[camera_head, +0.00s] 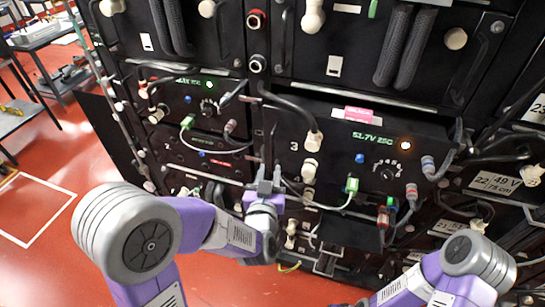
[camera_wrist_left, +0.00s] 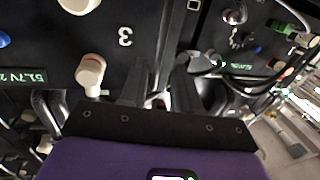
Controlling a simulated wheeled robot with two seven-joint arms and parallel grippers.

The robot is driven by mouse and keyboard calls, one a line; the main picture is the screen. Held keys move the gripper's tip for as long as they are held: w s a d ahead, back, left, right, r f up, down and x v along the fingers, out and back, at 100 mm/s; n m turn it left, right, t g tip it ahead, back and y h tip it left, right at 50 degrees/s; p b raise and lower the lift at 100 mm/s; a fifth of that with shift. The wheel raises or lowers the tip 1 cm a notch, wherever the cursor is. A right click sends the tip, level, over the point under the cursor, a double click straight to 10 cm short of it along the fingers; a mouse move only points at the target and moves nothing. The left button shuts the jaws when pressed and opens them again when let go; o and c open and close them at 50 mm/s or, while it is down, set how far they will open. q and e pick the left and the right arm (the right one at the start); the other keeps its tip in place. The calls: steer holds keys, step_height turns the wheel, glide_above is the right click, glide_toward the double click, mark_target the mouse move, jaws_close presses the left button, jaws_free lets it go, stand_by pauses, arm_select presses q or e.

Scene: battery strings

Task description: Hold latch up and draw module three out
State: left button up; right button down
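Module three (camera_head: 330,140) is the dark box marked "3", with a green readout, a blue button, an orange light and a pink tag on its top edge. Its "3" also shows in the left wrist view (camera_wrist_left: 125,37). My left gripper (camera_head: 265,178) is at the left edge of module three, beside module two (camera_head: 205,150). In the left wrist view its two dark fingers (camera_wrist_left: 163,65) stand apart with a gap between them. A dark upright strip lies just beyond the tips; whether it is the latch I cannot tell. My right arm comes in at lower right; its gripper is out of frame.
White plugs (camera_head: 312,142) and cables hang on the front of module three. A green connector (camera_head: 351,187) and several grey ones sit lower right. More modules crowd around. Open red floor (camera_head: 50,205) lies to the left, with benches beyond.

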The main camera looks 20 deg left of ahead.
mark_target(273, 155)
arm_select(q)
steer(key=w+p, duration=0.1)
steer(key=p, duration=0.1)
steer(key=w+p, duration=0.1)
steer(key=p, duration=0.2)
steer(key=shift+w+a+r, duration=0.2)
steer(key=shift+w+r, duration=0.1)
steer(key=shift+r, duration=0.05)
steer(key=w, duration=0.3)
steer(key=shift+w+a+f, duration=0.2)
steer(key=shift+w+a, duration=0.1)
steer(key=shift+w, duration=0.05)
steer(key=shift+w+a, duration=0.1)
steer(key=shift+w, duration=0.55)
steer(key=shift+c, duration=0.3)
jaws_close()
